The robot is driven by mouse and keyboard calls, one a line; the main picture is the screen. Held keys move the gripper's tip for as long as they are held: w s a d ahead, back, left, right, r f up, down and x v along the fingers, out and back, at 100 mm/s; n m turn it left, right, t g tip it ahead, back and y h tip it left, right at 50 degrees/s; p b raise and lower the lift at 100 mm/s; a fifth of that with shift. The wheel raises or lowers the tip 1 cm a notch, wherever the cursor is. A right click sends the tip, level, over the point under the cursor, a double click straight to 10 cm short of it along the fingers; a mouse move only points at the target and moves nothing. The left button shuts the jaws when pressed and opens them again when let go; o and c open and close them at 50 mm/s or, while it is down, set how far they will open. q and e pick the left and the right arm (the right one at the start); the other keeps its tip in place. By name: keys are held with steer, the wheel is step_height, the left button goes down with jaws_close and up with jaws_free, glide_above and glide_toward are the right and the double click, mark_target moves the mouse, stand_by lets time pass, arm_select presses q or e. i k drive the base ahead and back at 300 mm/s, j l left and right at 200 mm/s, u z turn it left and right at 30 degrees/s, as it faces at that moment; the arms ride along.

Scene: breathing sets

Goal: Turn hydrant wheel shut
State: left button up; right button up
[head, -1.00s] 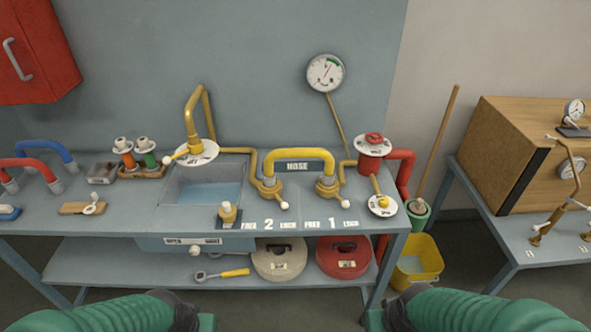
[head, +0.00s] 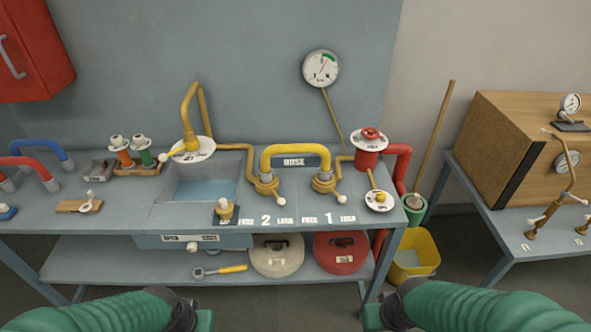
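The red hydrant (head: 367,158) stands at the right end of the grey bench. Its small red wheel (head: 371,133) sits on top, over a white round plate with markings. A red pipe (head: 398,165) leaves it to the right. My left gripper (head: 205,320) and my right gripper (head: 372,317) are at the bottom edge, low in front of the bench and well apart from the wheel. Only small green parts of them show, so their fingers cannot be judged.
A yellow hose (head: 297,151) arches over the bench left of the hydrant. A white dial with a yellow knob (head: 380,198) lies in front of it. A gauge (head: 321,68) hangs behind. A yellow bucket (head: 414,254) and a broom handle (head: 436,135) stand to the right.

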mark_target(371, 131)
steer(key=i+l+u, duration=0.2)
steer(key=l, duration=0.35)
steer(key=i+l+u, duration=0.2)
steer(key=l, duration=0.35)
steer(key=i+l+u, duration=0.15)
steer(key=l, duration=0.45)
steer(key=i+l+u, duration=0.2)
steer(key=l, duration=0.4)
steer(key=i+l+u, duration=0.2)
steer(key=l, duration=0.4)
steer(key=l+u, duration=0.2)
steer(key=l, duration=0.45)
steer(key=i+j, duration=0.25)
steer(key=j, duration=0.15)
